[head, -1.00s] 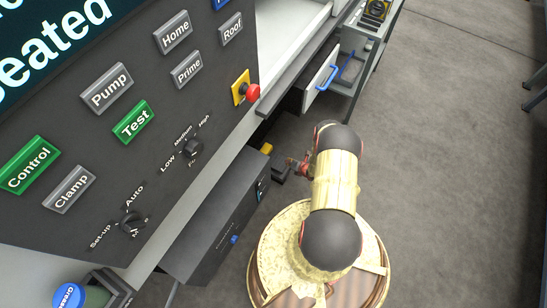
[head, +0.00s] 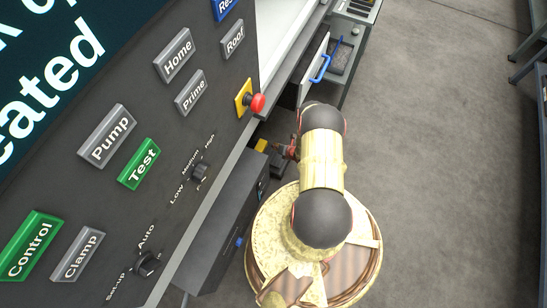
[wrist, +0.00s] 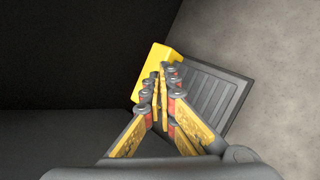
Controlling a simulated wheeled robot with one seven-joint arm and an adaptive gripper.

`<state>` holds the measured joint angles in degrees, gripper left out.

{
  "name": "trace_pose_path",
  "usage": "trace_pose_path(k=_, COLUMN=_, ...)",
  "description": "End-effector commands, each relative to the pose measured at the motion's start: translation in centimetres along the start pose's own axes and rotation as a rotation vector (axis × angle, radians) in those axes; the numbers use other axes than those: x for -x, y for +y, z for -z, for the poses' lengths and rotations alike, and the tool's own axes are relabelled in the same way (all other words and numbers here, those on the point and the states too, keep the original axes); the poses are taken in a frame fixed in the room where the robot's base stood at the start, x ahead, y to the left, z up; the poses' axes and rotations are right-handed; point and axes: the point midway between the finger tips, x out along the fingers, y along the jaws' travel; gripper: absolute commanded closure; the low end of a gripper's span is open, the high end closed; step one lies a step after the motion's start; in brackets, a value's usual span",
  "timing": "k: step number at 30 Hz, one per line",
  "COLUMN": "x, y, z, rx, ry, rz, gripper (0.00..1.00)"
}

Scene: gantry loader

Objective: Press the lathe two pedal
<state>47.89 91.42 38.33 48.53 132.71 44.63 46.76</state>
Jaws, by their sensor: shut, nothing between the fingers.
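A dark ribbed pedal plate (wrist: 212,92) lies at floor level in the wrist view, with a yellow block (wrist: 150,66) at its left end. I cannot tell from a label which lathe it belongs to. In the head view the yellow block (head: 262,145) shows low beside the machine. My gripper (wrist: 164,72) is shut and empty. Its fingertips overlap the yellow block and the plate's left edge in the wrist view; whether they touch is unclear. In the head view my gripper (head: 286,152) is small and partly hidden by my arm.
A control panel with buttons (head: 144,163) and a red emergency stop (head: 257,103) fills the left. A dark box (head: 222,225) stands under it. Grey floor (head: 440,180) is clear at right.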

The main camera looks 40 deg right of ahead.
Motion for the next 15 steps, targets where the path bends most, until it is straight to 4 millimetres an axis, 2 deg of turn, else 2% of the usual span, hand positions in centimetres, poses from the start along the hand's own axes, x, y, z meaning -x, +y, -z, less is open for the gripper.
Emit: trace_pose_path(k=15, x=-4.3, y=-3.1, z=3.2, rx=0.0, ry=0.0, rz=0.0, gripper=1.0)
